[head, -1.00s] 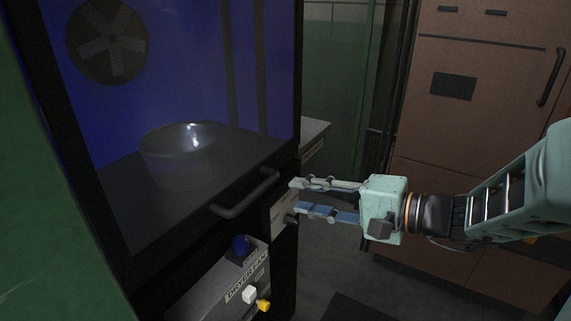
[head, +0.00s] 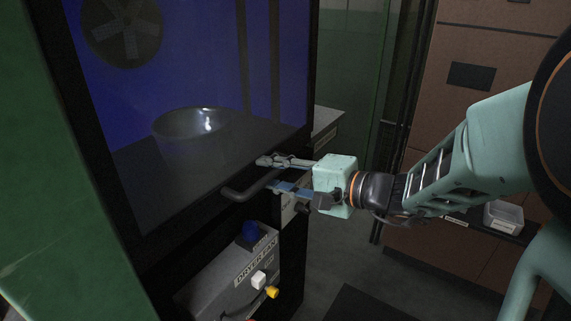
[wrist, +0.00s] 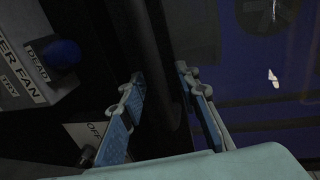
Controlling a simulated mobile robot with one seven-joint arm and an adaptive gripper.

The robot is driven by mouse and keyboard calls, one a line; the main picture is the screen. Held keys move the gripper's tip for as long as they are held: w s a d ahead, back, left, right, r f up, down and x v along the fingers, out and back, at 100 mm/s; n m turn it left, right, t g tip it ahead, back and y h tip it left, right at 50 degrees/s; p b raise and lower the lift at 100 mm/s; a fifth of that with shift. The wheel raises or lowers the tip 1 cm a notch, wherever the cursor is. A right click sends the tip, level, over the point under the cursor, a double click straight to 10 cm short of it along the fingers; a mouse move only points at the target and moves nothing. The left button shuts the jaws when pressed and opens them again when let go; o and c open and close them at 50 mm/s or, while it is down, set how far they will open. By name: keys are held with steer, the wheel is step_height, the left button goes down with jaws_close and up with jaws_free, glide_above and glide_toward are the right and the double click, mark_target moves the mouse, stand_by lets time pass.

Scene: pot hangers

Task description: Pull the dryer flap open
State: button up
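The dryer flap (head: 205,75) is a dark-framed window panel, showing a blue interior with a glass bowl (head: 185,135) behind it. The flap looks closed. Its dark bar handle (head: 245,190) runs along the lower edge. My gripper (head: 268,173) reaches in from the right at the right end of the handle, with its fingers apart. In the wrist view, a dark bar, the handle (wrist: 165,75), lies between the two open fingers (wrist: 160,82). I cannot tell whether either finger touches it.
Below the flap is a panel labelled DRYER FAN (head: 255,262) with a blue knob (head: 250,232) and white and yellow buttons. In the wrist view an OFF label (wrist: 92,130) is close to the left finger. A brown cabinet (head: 470,130) stands behind on the right.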

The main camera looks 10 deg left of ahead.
jaws_close()
steer(key=shift+d, duration=0.1)
stand_by(0.3)
